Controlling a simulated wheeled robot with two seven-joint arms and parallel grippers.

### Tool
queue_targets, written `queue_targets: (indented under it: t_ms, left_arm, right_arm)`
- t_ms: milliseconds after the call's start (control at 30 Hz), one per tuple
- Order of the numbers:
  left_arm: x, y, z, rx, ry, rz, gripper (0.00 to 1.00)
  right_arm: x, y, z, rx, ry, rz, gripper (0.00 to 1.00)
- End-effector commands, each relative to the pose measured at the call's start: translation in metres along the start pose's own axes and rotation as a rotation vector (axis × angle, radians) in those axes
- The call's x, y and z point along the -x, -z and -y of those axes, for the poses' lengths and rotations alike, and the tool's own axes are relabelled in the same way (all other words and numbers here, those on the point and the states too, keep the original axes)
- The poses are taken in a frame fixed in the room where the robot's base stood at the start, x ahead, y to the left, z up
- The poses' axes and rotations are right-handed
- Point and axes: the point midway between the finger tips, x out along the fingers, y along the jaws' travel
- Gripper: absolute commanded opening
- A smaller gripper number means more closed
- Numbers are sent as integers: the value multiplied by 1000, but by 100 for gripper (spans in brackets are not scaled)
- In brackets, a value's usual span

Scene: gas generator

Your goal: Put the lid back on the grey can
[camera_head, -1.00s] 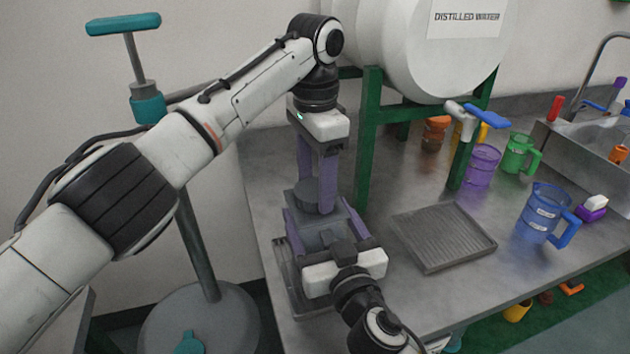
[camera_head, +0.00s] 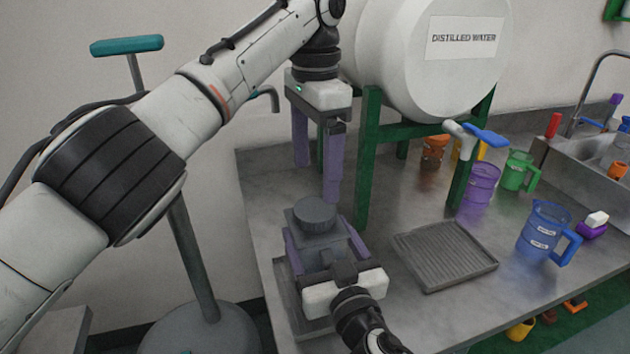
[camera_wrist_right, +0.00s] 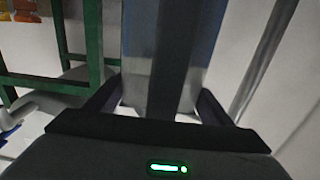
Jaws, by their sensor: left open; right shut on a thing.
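The grey can (camera_head: 318,250) stands upright in a grey tray (camera_head: 284,285) at the near left of the bench. Its round dark grey lid (camera_head: 315,212) sits on top of it and looks level; whether it is fully seated I cannot tell. My left gripper (camera_head: 318,180) points down just above the lid, fingers apart and empty. My right gripper (camera_head: 322,248) is shut on the can from the near side, a purple finger on each side. In the right wrist view the can (camera_wrist_right: 200,50) fills the space between the fingers.
A green stand (camera_head: 368,160) with a white distilled water tank (camera_head: 415,75) rises just right of my left gripper. A ribbed grey tray (camera_head: 445,247) lies to the right. A blue jug (camera_head: 540,230), a purple cup (camera_head: 480,185) and a green jug (camera_head: 516,170) stand farther right.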

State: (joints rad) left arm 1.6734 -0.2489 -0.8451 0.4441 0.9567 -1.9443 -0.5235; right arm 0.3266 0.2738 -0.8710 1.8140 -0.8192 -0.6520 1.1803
Motion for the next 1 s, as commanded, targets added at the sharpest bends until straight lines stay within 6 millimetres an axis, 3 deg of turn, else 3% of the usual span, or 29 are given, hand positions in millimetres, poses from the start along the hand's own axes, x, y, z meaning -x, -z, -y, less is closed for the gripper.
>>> queue_targets:
  t_ms: [300,333,433,767,1000]
  left_arm:
    - [2,0,0,-1,0,0,80]
    - [2,0,0,-1,0,0,80]
    - [2,0,0,-1,0,0,80]
    - [2,0,0,-1,0,0,80]
    - [-5,0,0,-1,0,0,80]
  right_arm:
    - [0,0,0,0,0,1,12]
    - [0,0,0,0,0,1,80]
    - [0,0,0,0,0,1,96]
    - [2,-1,0,-1,0,1,96]
    - [38,-4,0,-4,0,3,96]
